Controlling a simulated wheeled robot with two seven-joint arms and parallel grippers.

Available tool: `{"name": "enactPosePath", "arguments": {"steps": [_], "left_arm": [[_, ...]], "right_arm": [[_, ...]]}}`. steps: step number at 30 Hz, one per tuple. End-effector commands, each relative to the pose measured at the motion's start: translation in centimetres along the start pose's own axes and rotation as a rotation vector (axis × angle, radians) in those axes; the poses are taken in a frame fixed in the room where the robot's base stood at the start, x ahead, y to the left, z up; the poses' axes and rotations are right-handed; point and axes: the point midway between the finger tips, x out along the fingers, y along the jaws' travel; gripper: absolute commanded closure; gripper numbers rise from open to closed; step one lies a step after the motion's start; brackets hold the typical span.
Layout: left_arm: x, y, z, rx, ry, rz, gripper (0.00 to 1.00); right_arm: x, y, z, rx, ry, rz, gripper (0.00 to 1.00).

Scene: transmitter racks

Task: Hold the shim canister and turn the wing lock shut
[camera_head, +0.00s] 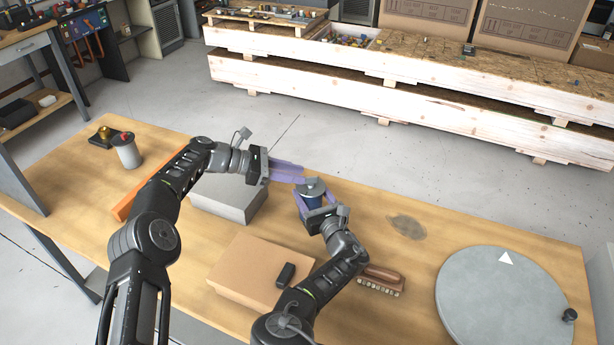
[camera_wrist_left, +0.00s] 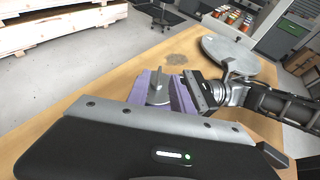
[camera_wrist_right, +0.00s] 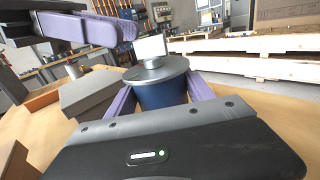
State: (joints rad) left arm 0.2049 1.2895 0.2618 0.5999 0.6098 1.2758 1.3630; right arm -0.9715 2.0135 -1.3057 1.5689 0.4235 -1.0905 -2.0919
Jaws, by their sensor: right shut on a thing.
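The shim canister (camera_head: 313,200) is blue with a round grey lid. It stands upright near the table's far edge, and my right gripper (camera_head: 314,194) is shut around its body. The canister shows large in the right wrist view (camera_wrist_right: 162,95). The wing lock (camera_wrist_right: 151,47) is a pale flat plate standing up from the lid's centre; it also shows in the left wrist view (camera_wrist_left: 158,82). My left gripper (camera_head: 303,173) has its purple fingers pointing right towards the lid. They look parted, with nothing between them, and are apart from the wing.
A grey block (camera_head: 230,203) lies below my left gripper. A cardboard box (camera_head: 245,268) with a small black item, a brush (camera_head: 381,279) and a grey turntable (camera_head: 505,297) lie nearer. A grey canister with a red top (camera_head: 126,152) stands far left.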

Motion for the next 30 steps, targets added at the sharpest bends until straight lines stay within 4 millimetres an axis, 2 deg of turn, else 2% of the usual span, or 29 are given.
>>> {"name": "enactPosePath", "arguments": {"steps": [3, 9, 14, 21, 26, 30], "left_arm": [[-2.8, 0.1, -0.1, 0.000, 0.001, 0.003, 0.73], [-6.0, 0.1, -0.1, 0.000, 0.001, 0.002, 0.73], [-7.0, 0.0, -0.1, 0.001, 0.001, 0.002, 0.73], [-7.0, 0.0, -0.1, 0.000, 0.001, 0.001, 0.73], [-7.7, 0.2, -0.5, -0.006, 0.002, 0.012, 0.85], [-10.5, 0.3, -2.0, -0.046, -0.001, 0.040, 0.96]], "right_arm": [[0.0, -0.1, -0.1, -0.001, 0.002, -0.002, 1.00], [-0.1, -0.1, -0.1, 0.000, 0.002, -0.002, 1.00], [-0.1, -0.1, -0.1, -0.001, 0.002, -0.002, 1.00], [-0.1, -0.1, -0.1, -0.001, 0.002, -0.003, 1.00], [-0.1, -0.1, -0.1, -0.001, 0.002, -0.003, 1.00], [-0.1, -0.1, -0.1, -0.001, 0.002, -0.003, 1.00]]}}
